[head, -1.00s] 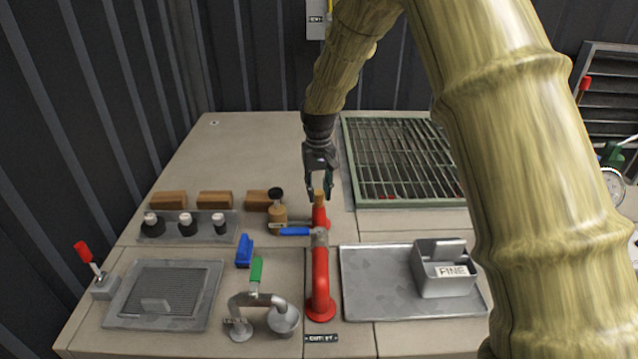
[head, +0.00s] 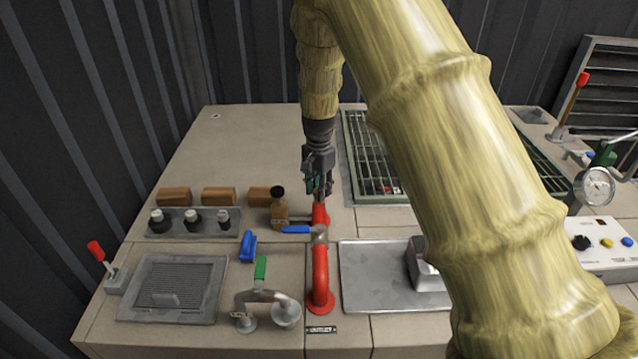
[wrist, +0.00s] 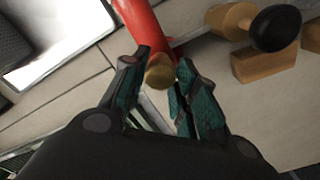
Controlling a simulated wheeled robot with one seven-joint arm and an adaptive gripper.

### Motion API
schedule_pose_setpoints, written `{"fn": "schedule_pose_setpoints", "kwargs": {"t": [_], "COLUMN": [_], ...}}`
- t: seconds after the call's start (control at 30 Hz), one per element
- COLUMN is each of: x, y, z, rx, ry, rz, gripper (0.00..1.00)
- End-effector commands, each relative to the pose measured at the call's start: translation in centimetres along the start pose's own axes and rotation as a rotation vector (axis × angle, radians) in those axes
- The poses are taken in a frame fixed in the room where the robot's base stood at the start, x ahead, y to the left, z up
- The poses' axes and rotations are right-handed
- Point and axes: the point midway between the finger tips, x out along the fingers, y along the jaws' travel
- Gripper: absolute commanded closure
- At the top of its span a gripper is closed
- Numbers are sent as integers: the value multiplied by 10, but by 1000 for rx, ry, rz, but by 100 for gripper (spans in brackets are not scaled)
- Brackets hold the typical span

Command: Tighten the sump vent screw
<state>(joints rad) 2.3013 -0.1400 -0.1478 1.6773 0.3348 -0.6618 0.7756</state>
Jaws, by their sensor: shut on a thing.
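In the wrist view the brass cap (wrist: 160,73) sits at the end of the red pipe part (wrist: 143,28), between my fingers. My gripper (head: 319,192) reaches down from above and is shut on the brass cap; it also shows in the wrist view (wrist: 163,60) with teal pads. In the head view the fingers mostly hide the cap. No label naming the sump vent screw is readable.
A green grate (head: 375,165) lies behind right. A grey tray (head: 385,275) is at front right, partly behind my arm.

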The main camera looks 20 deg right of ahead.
Motion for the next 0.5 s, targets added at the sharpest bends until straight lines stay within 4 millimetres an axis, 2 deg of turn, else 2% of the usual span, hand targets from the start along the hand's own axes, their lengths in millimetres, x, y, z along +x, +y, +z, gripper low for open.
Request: {"fn": "schedule_pose_setpoints", "kwargs": {"t": [0.5], "x": [-3], "y": [0], "z": [-2], "rx": [480], "ry": [4], "rz": [-2], "gripper": [95]}}
